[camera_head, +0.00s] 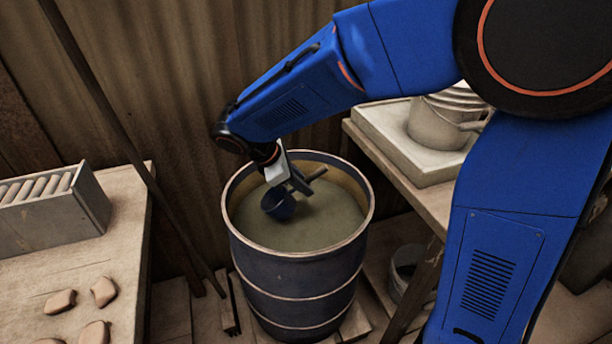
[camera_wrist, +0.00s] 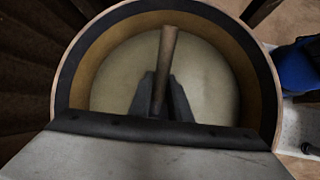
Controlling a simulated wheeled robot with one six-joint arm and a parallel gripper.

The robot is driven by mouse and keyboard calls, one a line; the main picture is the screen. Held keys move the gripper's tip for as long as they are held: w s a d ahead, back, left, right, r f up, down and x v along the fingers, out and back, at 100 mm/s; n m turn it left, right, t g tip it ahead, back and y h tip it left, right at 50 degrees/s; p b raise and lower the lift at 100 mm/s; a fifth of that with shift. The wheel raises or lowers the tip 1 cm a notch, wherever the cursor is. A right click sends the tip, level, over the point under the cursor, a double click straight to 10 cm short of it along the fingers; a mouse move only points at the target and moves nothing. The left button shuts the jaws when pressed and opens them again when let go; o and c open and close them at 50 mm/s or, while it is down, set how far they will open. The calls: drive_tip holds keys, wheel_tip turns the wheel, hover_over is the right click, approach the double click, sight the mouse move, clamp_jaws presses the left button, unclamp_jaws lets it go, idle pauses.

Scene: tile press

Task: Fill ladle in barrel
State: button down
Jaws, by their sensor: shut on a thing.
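The dark barrel (camera_head: 297,285) stands on the floor between two tables, open at the top, with murky greenish liquid (camera_head: 320,222) inside. Its rim and inner wall (camera_wrist: 240,62) surround the wrist view. My gripper (camera_head: 300,184) is over the barrel's mouth, shut on the ladle's wooden handle (camera_wrist: 166,62). The ladle's dark blue cup (camera_head: 279,204) hangs inside the rim, at or just above the liquid; I cannot tell whether it touches. The cup is hidden in the wrist view, so what it holds does not show. In that view the fingers (camera_wrist: 160,98) clasp the handle.
A wooden table (camera_head: 120,235) at left holds a grey rack (camera_head: 50,212) and several clay pieces (camera_head: 103,291). A table at right bears a pale tray (camera_head: 385,128) and a bucket (camera_head: 437,125). A corrugated wall and a leaning pole (camera_head: 110,115) stand behind.

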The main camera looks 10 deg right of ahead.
wheel_tip(320, 180, down, 8)
drive_tip(key=shift+f, duration=0.2)
idle(0.6)
idle(1.2)
